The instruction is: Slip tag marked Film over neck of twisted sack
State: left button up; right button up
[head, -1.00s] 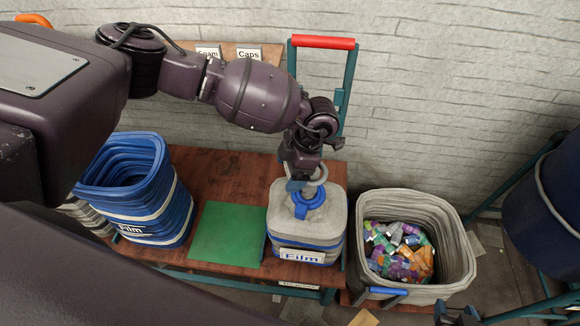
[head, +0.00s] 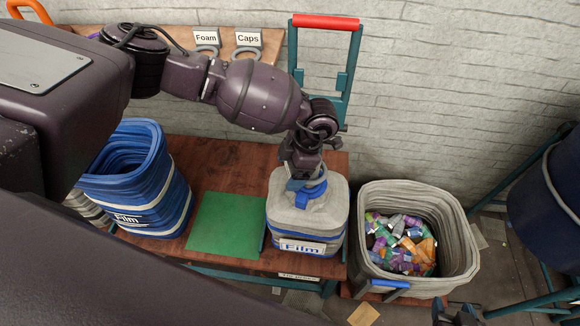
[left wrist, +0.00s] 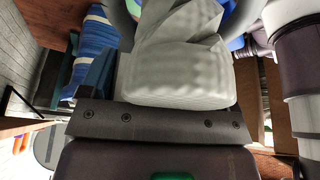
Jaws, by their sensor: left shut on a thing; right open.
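The twisted sack (head: 310,220) is pale grey with blue bands and stands on the brown bench. A plate reading Film shows on its front. The twisted neck (left wrist: 182,30) fills the middle of the left wrist view. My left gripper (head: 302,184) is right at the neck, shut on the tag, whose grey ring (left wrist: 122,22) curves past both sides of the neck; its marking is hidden. The neck seems to stand inside the ring. My right gripper (head: 456,316) is open, at the bottom edge.
Tags marked Foam (head: 206,38) and Caps (head: 248,38) hang at the back board. A blue Film bin (head: 150,215) and a green mat (head: 228,225) are left of the sack. A grey bin (head: 455,240) of colourful scraps stands right. A red-handled trolley (head: 325,22) is behind.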

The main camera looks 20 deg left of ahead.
pick_arm(q)
jog(key=shift+s+f, duration=0.25)
jog(key=shift+f, duration=0.25)
jog(key=o, duration=0.8)
jog(key=shift+c, duration=0.2)
jog(key=shift+v, duration=5.95)
jog(key=shift+w+a, duration=0.1)
jog(key=shift+w, duration=0.05)
